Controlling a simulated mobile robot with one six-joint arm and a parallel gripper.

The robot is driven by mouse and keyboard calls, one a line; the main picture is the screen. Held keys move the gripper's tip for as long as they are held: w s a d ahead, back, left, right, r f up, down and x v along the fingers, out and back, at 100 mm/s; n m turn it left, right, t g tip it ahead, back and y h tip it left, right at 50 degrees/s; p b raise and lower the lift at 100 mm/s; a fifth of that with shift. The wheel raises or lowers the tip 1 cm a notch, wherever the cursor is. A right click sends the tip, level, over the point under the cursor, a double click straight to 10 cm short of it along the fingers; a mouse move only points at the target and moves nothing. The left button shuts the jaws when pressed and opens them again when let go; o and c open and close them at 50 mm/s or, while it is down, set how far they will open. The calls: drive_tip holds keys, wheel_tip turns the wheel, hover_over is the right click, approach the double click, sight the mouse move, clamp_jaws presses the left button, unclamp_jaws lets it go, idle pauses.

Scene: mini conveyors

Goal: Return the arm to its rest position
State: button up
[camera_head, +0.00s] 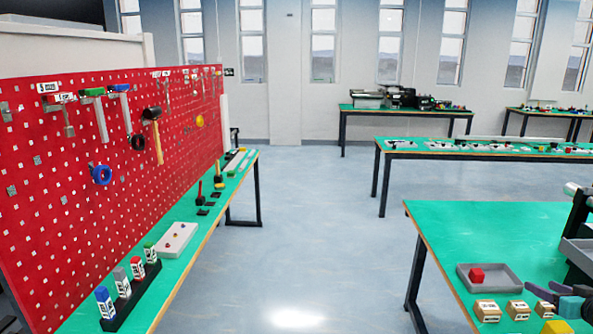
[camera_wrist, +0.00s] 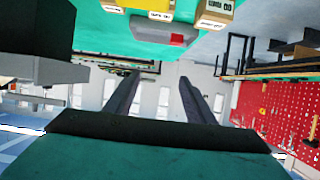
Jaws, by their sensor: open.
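My gripper (camera_wrist: 158,80) is open in the wrist view, with two dark fingers apart and nothing between them. In the head view my gripper (camera_head: 541,288) is at the lower right edge, above the near green table (camera_head: 480,235) and close to small labelled boxes. Most of my arm is out of view. The wrist picture is upside down; the fingers point toward the windowed far wall.
A grey tray (camera_head: 511,285) with a red cube (camera_head: 477,275) and several labelled boxes (camera_head: 488,311) lie on the near table. A red pegboard (camera_head: 60,190) with tools stands left behind a narrow green bench (camera_head: 185,270). Open floor (camera_head: 300,220) lies between.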

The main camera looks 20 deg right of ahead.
drive_tip(key=w+a+f+n+y+b, duration=0.1)
drive_tip(key=w+a+f+n+y, duration=0.15)
drive_tip(key=w+a+f, duration=0.6)
drive_tip(key=w+a+f+n+y+b, duration=0.1)
drive_tip(key=w+a+f+y, duration=0.2)
drive_tip(key=w+a+f, duration=0.6)
drive_tip(key=w+a+f+n+g+y+b, duration=0.15)
drive_tip(key=a+f, duration=0.35)
drive_tip(key=a, duration=0.5)
drive_tip(key=w+a+f+n+g+y, duration=0.1)
drive_tip(key=w+a+f+g+y, duration=0.15)
drive_tip(key=a+f, duration=0.45)
drive_tip(key=w+a+f+n+g+y, duration=0.1)
drive_tip(key=w+a+f, duration=0.25)
drive_tip(key=a, duration=0.85)
drive_tip(key=s+a+f+n+g+b, duration=0.1)
drive_tip(key=s+a+f+g, duration=0.3)
drive_tip(key=s+a+f, duration=0.55)
drive_tip(key=s+a+f+n+g+b, duration=0.1)
drive_tip(key=s+a+f+g, duration=0.3)
drive_tip(key=s+a+f, duration=0.55)
drive_tip(key=s+a+f+g+h, duration=0.2)
drive_tip(key=s+a+f+g, duration=0.1)
drive_tip(key=s+a+f, duration=0.5)
drive_tip(key=s+d+m+g+h, duration=0.2)
drive_tip(key=s+d+m+h, duration=0.2)
drive_tip(key=s+d, duration=0.3)
drive_tip(key=shift+s+d+r+m+b, duration=0.25)
drive_tip(key=shift+s+r+m+b, duration=0.25)
drive_tip(key=shift+s, duration=0.5)
